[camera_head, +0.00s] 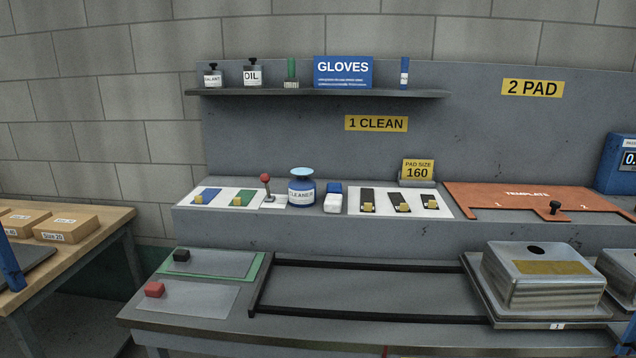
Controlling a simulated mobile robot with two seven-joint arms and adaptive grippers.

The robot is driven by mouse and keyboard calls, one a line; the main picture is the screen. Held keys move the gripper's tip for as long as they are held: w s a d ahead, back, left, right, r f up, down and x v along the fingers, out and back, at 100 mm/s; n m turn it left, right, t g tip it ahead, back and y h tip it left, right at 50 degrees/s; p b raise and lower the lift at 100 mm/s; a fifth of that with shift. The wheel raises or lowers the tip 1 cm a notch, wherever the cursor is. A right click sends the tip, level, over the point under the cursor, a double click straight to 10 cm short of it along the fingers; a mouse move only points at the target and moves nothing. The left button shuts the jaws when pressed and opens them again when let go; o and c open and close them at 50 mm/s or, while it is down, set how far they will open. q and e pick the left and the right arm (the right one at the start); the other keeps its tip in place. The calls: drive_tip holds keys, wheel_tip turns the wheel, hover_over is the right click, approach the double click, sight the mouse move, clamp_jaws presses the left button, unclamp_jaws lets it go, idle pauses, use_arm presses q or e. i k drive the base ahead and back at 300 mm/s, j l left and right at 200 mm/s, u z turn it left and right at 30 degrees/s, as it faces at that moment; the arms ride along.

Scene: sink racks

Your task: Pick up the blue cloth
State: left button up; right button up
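The blue cloth (206,196) lies flat on a white tray (222,205) on the raised ledge at the back of the workbench, left of centre. A small yellow block sits at its front end. A green cloth (240,196) with a similar yellow block lies just to its right on the same tray. Nothing covers the blue cloth. Neither gripper's fingers can be made out. Blue parts show at the left edge and the bottom right corner, far from the cloth; I cannot tell what they are.
A red-knobbed lever (266,184), a cleaner jar (301,188) and a blue-and-white bottle (333,197) stand right of the tray. Metal sink (537,281) at right. Shelf (330,93) overhangs behind.

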sight(337, 188)
drive_tip(key=i+j+z, duration=0.25)
drive_tip(key=i+j, duration=0.15)
drive_tip(key=j, duration=0.2)
drive_tip(key=i+j+z, duration=0.25)
drive_tip(key=i+j, duration=0.15)
drive_tip(key=j, duration=0.25)
